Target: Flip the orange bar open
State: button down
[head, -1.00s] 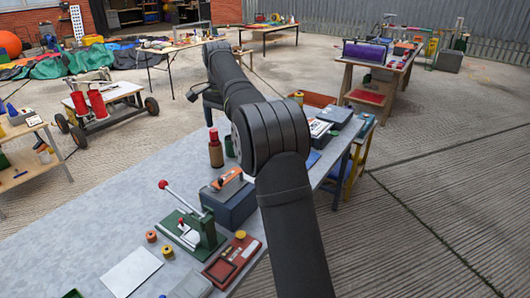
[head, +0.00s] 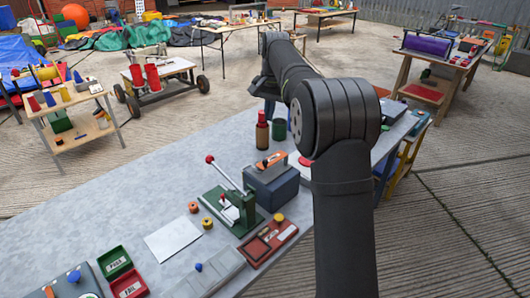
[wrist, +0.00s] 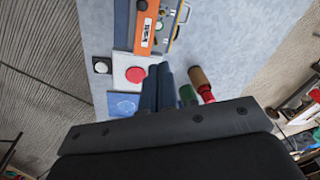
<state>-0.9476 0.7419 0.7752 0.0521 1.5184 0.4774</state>
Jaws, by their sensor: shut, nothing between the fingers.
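The orange bar (head: 271,158) lies along the top of a dark blue-grey box on the grey table. In the wrist view the orange bar (wrist: 147,27) shows from above near the top edge, with a dark and white label on it. A metal handle shape and yellow parts (wrist: 176,20) lie beside it. My gripper (wrist: 158,68) is shut and empty. Its fingertips appear just below the bar in the wrist picture; I cannot tell the height gap.
A red-brown bottle (head: 262,130) and a green cup (head: 279,128) stand behind the box. A green lever press (head: 232,208) stands in front-left of it. A red tray (head: 268,240) lies nearby. A red round button (wrist: 136,74) sits near my fingers. The table's left middle is fairly clear.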

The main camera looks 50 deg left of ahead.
jog(key=s+f+n+y, duration=0.1)
jog(key=n, duration=0.2)
jog(key=s+f+n, duration=0.1)
jog(key=n, duration=0.3)
jog(key=s+f+n+y, duration=0.1)
jog(key=n, duration=0.2)
jog(key=shift+s+f+t+y, duration=0.2)
jog(key=shift+s+t+y, duration=0.1)
send_over(262, 165)
jog(key=w+a, duration=0.1)
jog(key=a, duration=0.3)
notch_tip(262, 165, down, 10)
jog(key=shift+r, duration=0.1)
jog(key=shift+s+d, duration=0.25)
jog(key=shift+d, duration=1.25)
jog(key=shift+s+d, duration=0.15)
jog(key=shift+d, duration=0.3)
